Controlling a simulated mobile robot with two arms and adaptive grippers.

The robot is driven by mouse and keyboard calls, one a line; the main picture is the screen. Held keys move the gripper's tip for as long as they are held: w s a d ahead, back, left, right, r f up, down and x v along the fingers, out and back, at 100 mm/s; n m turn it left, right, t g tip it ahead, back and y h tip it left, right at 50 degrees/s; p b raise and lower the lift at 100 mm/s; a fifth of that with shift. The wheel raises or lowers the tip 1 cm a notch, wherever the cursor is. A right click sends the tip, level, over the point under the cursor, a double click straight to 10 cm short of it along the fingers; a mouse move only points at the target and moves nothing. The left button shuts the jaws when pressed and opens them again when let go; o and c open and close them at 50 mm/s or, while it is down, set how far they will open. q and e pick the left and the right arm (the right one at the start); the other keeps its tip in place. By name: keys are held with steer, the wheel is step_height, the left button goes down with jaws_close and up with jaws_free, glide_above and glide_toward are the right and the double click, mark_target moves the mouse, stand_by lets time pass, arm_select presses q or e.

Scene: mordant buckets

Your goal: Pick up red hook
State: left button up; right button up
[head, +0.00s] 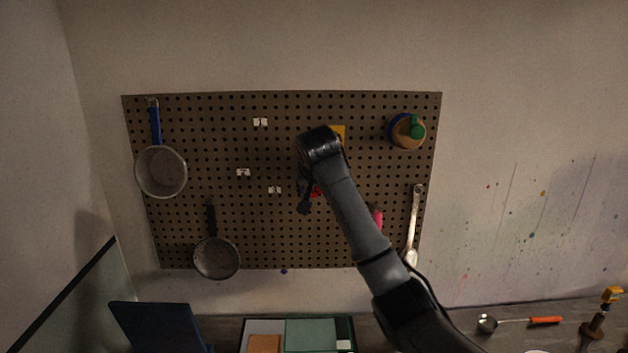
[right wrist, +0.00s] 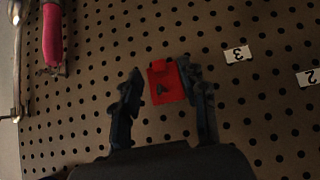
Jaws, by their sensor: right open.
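The red hook (right wrist: 166,84) is a small red plate on the pegboard, seen in the right wrist view between my finger tips. In the head view only a bit of red (head: 316,191) shows beside my arm. My right gripper (right wrist: 160,85) is open, with one finger on each side of the red hook. The right finger tip is very close to the hook's edge; I cannot tell if it touches. In the head view my right gripper (head: 304,205) is in front of the pegboard, partly hidden by my own arm. My left gripper is not in view.
The pegboard (head: 260,220) holds a blue-handled pan (head: 161,172), a dark pan (head: 216,258), a round jar-like thing (head: 407,131), a metal spoon-like tool (head: 414,220), and a pink-handled tool (right wrist: 52,35). White number labels (right wrist: 238,54) are near the hook. A counter with a ladle (head: 488,323) lies below.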

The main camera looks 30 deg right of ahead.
steer(key=shift+w+d+f, duration=0.2)
steer(key=shift+w+f, duration=0.05)
steer(key=shift+f, duration=0.1)
steer(key=shift+a, duration=0.1)
jaws_close()
steer(key=shift+r, duration=0.1)
steer(key=shift+s, duration=0.1)
